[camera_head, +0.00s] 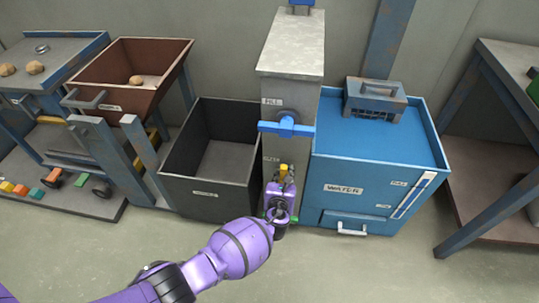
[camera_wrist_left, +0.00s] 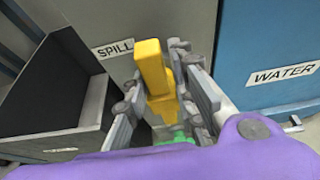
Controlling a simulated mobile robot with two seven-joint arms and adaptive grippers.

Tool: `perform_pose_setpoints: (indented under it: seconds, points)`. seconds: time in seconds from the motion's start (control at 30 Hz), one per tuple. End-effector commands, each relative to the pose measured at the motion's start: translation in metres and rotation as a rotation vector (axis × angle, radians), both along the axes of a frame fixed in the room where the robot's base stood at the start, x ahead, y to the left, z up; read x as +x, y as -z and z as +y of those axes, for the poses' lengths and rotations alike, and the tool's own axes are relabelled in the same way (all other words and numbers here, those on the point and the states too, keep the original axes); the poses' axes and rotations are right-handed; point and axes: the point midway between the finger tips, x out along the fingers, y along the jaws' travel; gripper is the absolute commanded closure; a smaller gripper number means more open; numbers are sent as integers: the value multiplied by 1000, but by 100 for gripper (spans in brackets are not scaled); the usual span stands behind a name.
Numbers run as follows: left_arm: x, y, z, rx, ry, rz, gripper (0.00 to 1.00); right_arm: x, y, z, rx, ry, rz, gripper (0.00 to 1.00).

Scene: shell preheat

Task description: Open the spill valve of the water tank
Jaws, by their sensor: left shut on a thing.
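The yellow spill valve handle (camera_head: 283,170) is low on the front of the grey column, left of the blue water tank (camera_head: 340,213). In the left wrist view the handle (camera_wrist_left: 152,67) stands roughly upright, with a SPILL label (camera_wrist_left: 113,49) to its left. My left gripper (camera_head: 284,179) is at the handle, and its fingers (camera_wrist_left: 160,85) are on both sides of it, shut on it. The lower part of the valve is partly hidden by the gripper. My right gripper is not in view.
A blue handle (camera_head: 286,126) sits higher on the grey column (camera_head: 292,55). A dark open bin (camera_head: 207,198) stands close on the left. The tank has a drawer with a pale handle (camera_head: 352,231) at its base. Floor in front is clear.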

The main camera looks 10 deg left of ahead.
Motion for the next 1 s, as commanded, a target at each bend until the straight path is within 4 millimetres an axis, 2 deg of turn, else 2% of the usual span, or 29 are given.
perform_pose_setpoints:
  seconds: [0.03, 0.1, 0.13, 0.77, 0.87, 1.0]
  points:
    - [-2, 5, 11, 19, -13, 7, 72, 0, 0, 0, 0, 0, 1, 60]
    - [-1, 5, 11, 18, -12, 7, 63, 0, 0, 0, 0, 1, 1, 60]
    - [-1, 5, 10, 17, -12, 6, 62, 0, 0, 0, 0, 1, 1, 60]
    - [1, -2, 3, 4, -4, -2, 62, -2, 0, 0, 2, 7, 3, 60]
    - [-5, -3, 2, 3, -4, -2, 62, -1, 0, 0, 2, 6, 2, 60]
    - [-21, -8, 3, 2, -5, 0, 62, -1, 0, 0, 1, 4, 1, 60]
